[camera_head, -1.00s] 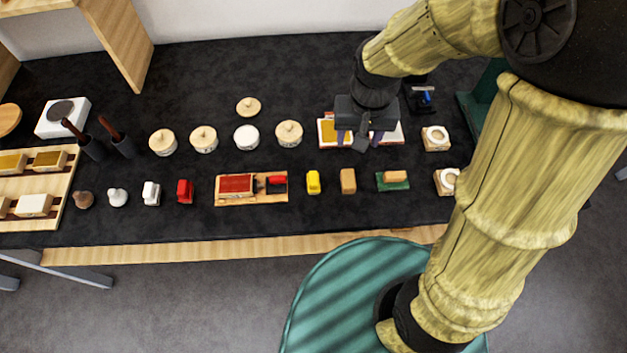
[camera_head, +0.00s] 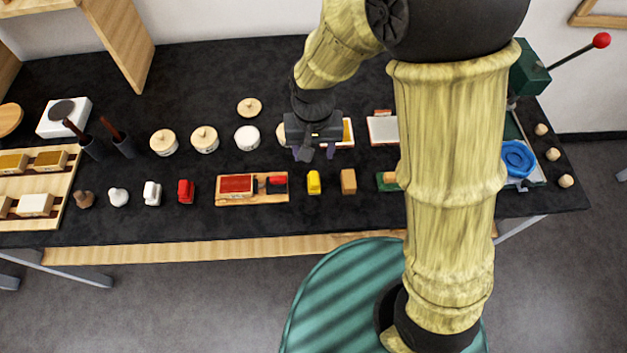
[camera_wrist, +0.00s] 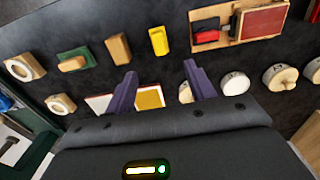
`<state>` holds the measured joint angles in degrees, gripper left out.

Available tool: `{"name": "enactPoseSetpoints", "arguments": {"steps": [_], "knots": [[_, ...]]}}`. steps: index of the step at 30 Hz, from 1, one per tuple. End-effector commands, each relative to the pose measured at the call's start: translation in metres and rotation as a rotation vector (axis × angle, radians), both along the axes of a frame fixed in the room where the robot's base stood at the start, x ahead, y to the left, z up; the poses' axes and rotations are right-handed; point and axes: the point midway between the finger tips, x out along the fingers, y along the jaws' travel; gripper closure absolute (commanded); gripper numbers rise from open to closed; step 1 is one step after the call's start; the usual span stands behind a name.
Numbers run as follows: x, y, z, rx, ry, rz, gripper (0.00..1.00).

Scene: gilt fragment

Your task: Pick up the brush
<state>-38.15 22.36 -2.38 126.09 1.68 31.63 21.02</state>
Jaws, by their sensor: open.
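No brush can be made out for certain. Two brown handles, (camera_head: 72,127) and (camera_head: 110,127), lean out of dark cups at the left of the black table; they may be brush handles, and their lower ends are hidden in the cups. My gripper (camera_head: 316,154) is open and empty above the back-middle of the table, far to the right of the cups. It covers part of a white jar and of a yellow-panelled tray. In the wrist view its two purple fingers (camera_wrist: 160,72) stand apart with nothing between them.
Lidded white jars (camera_head: 204,139) stand in a row left of my gripper. A wooden board with a red pad (camera_head: 236,185), a yellow block (camera_head: 313,182) and a tan block (camera_head: 348,180) line the front. My arm hides part of the right side.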

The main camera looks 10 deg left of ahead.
Motion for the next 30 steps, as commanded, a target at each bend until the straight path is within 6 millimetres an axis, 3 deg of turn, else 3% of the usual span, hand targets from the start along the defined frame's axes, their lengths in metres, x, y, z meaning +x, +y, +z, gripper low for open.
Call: {"name": "enactPoseSetpoints", "arguments": {"steps": [6,15,30], "knots": [[-0.002,0.000,-0.037,-0.003,0.004,0.001,0.45],[-0.001,0.002,-0.076,0.000,0.002,0.003,0.45],[-0.001,0.001,-0.085,0.000,0.001,0.003,0.45]]}}
